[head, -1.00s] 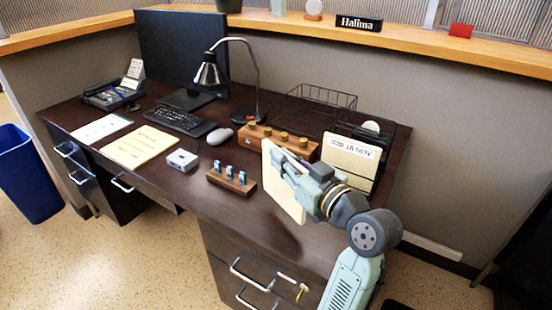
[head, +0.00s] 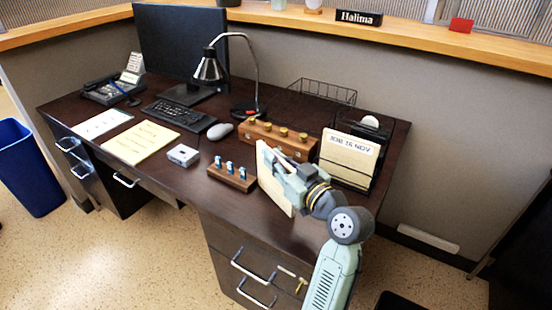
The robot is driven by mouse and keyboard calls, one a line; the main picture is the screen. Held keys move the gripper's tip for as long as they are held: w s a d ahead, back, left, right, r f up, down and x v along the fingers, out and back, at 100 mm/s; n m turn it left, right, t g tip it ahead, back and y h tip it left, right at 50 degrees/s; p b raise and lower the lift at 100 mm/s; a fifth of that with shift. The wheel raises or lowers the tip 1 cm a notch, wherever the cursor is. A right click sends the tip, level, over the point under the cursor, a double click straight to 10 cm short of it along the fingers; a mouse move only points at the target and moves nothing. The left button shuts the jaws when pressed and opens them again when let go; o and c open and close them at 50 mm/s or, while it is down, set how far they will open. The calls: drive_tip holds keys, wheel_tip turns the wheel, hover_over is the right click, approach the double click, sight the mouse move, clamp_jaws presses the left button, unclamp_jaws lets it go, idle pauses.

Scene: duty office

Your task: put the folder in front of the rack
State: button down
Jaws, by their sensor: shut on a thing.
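A cream folder (head: 270,179) stands upright, seen nearly edge-on, over the front right part of the desk. My gripper (head: 284,170) is shut on it from the right; my wrist hides part of it. I cannot tell whether its lower edge touches the desk. The dark rack (head: 375,131) stands at the right end of the desk, behind and to the right of my gripper. Another cream folder (head: 347,160) with a white label leans upright at the rack's front.
A wooden block with blue-topped pieces (head: 232,177) is just left of the held folder. A longer wooden block with brass knobs (head: 278,138) is behind it.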

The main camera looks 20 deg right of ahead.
drive_tip(key=c, duration=1.7)
unclamp_jaws()
drive_tip(key=shift+o, duration=0.2)
drive_tip(key=shift+r, duration=0.1)
drive_tip(key=b+v, duration=0.3)
drive_tip(key=v, duration=0.9)
drive_tip(key=shift+d, duration=0.1)
